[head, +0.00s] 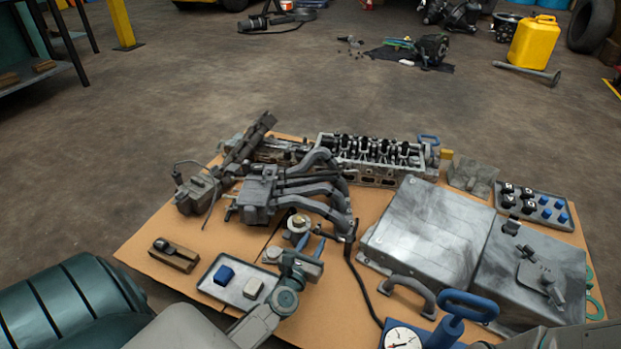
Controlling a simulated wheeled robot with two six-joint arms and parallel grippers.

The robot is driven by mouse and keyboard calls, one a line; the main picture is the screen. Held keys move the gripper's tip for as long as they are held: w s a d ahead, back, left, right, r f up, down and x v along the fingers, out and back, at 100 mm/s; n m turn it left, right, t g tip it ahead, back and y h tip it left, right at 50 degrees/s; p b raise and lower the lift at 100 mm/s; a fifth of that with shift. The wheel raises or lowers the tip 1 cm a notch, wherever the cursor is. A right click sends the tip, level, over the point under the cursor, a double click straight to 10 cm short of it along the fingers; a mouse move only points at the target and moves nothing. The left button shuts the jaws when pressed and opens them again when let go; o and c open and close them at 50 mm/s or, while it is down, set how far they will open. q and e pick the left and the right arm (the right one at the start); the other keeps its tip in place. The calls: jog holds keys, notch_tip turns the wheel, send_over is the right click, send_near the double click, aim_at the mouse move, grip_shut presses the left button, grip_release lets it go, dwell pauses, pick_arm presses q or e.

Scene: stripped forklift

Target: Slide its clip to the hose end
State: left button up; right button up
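A thin black hose (356,272) runs from the front end of the grey manifold pipes down the cardboard toward the pressure gauge. Its upper end is by a small dark fitting near the pipe ends. A clip on it is too small to make out. My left gripper (312,244) comes in from the bottom left, with two blue fingertips apart and a gap between them. It looks open and empty, just left of the hose's upper end and apart from it. My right gripper does not show.
The grey manifold (262,196) and cylinder head (372,160) lie behind the gripper. A large grey metal box (425,230) stands right of the hose. A tray (222,290) with blue and white blocks is at left, and a gauge (402,339) with blue-handled pump (468,305) in front.

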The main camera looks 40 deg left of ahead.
pick_arm(q)
jog(key=v, duration=0.5)
jog(key=shift+r, duration=0.25)
notch_tip(320, 180, up, 30)
jog(key=s+d+m+t+y+p, duration=0.1)
jog(key=d+m+t+y+p, duration=0.2)
jog(key=m, duration=0.9)
jog(key=t+y+p, duration=0.1)
jog(key=t, duration=0.2)
jog(key=shift+s+f+y, duration=0.2)
jog(key=shift+s+y, duration=0.05)
jog(key=shift+y, duration=0.05)
